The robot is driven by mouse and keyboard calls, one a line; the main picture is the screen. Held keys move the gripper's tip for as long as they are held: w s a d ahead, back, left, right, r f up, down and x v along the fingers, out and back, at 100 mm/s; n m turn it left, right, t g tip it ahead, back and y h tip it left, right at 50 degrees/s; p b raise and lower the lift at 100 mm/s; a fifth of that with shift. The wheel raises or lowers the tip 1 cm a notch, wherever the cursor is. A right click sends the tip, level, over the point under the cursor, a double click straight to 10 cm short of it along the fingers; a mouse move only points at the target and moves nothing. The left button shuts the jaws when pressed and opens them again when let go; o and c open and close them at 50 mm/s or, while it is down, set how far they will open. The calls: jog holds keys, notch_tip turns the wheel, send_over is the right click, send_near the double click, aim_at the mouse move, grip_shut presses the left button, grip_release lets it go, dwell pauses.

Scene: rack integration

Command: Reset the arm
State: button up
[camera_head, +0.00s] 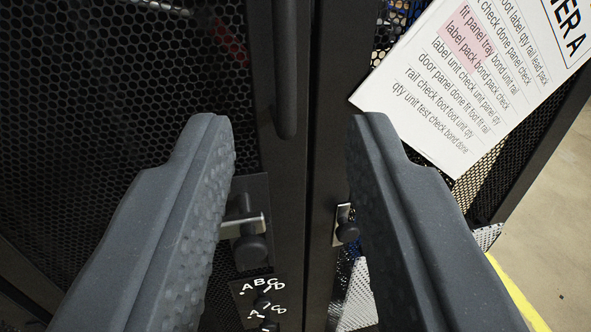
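My gripper (288,122) is open. Its two dark grey, textured fingers stand wide apart on the left and right of the picture. Nothing is held between them. Behind the gap is the black rack front, with a vertical seam between two perforated doors. The left door (120,90) has a dark mesh panel. A latch with a round black knob (250,250) is partly hidden by the left finger. A second small knob (347,232) sits beside the right finger. I cannot tell how far the fingertips are from the doors.
A white printed sheet (420,125) with a pink marked patch hangs tilted over the right mesh. A vertical black handle (285,70) is above. Pale floor (555,210) with a yellow line (515,292) is at the right.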

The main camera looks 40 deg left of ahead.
dwell(0.4)
jog(key=s+d+r+m+t+h+b, duration=0.25)
jog(key=d+r+h, duration=0.25)
jog(key=d+r, duration=0.45)
jog(key=s+d+r+m+t+h+b, duration=0.25)
jog(key=s+d+r+h+b, duration=0.35)
jog(key=r, duration=0.7)
jog(key=s+d+r+m+g+b, duration=0.1)
jog(key=s+d+r, duration=0.1)
jog(key=s, duration=0.6)
jog(key=s+d+r+m+g+b, duration=0.1)
jog(key=s+d+r, duration=0.1)
jog(key=s, duration=0.6)
jog(key=s+d+r+g+b, duration=0.1)
jog(key=s+d+r, duration=0.1)
jog(key=s, duration=0.6)
jog(key=shift+r+m+g+b, duration=0.3)
jog(key=shift+r+m+b, duration=0.05)
jog(key=shift+m+b, duration=0.05)
jog(key=shift+o, duration=0.6)
jog(key=shift+d, duration=0.1)
jog(key=shift+d, duration=0.1)
